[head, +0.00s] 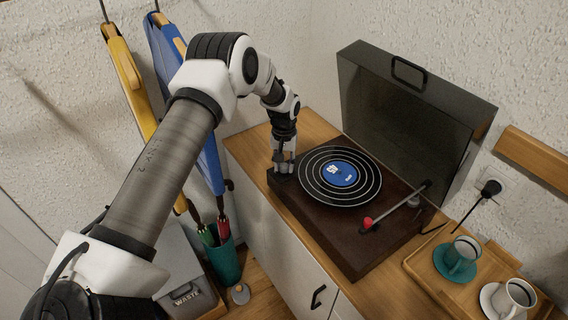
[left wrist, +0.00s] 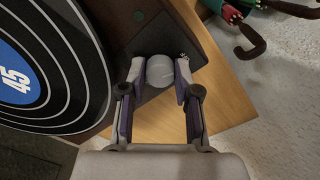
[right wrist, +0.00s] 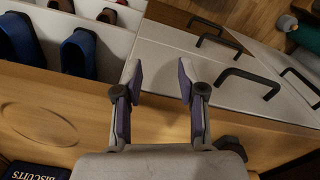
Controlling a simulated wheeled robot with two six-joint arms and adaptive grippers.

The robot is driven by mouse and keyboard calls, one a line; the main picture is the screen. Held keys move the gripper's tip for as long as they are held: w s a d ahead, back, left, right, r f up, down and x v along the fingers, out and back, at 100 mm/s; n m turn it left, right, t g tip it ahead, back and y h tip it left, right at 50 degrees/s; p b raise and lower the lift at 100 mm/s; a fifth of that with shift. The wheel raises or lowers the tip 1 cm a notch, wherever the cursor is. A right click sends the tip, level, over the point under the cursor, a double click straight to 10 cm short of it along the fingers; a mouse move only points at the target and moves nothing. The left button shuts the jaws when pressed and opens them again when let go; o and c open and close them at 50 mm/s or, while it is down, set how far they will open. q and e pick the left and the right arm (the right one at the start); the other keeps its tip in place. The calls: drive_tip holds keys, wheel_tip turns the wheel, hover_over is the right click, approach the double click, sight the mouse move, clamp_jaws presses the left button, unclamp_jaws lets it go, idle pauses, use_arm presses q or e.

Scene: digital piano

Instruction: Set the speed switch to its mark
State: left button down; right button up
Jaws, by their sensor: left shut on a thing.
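The record player (head: 345,235) stands on a wooden cabinet with its lid raised. A black record with a blue label (head: 341,173) lies on its platter. My left gripper (head: 284,166) points down at the player's far left corner. In the left wrist view my left gripper (left wrist: 159,82) is shut on a round grey knob (left wrist: 160,69), which I take to be the speed switch, with one finger on each side. Small pale markings (left wrist: 184,56) show beside the knob; I cannot read them.
The tonearm (head: 396,208) lies across the player's right side. A wooden tray (head: 424,270) with two cups is at the right. Umbrellas in a teal bin (head: 224,262) stand left of the cabinet. Blue shoes (right wrist: 79,52) and a biscuits box (right wrist: 38,170) are near my right gripper.

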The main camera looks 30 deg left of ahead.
sight(284, 165)
use_arm(q)
drive_tip(key=c, duration=0.8)
unclamp_jaws()
drive_tip(key=shift+s+f, duration=0.2)
drive_tip(key=shift+w, duration=0.1)
drive_tip(key=shift+r, duration=0.1)
drive_tip(key=shift+r, duration=0.15)
wheel_tip(284, 165, up, 12)
drive_tip(key=shift+f, duration=0.2)
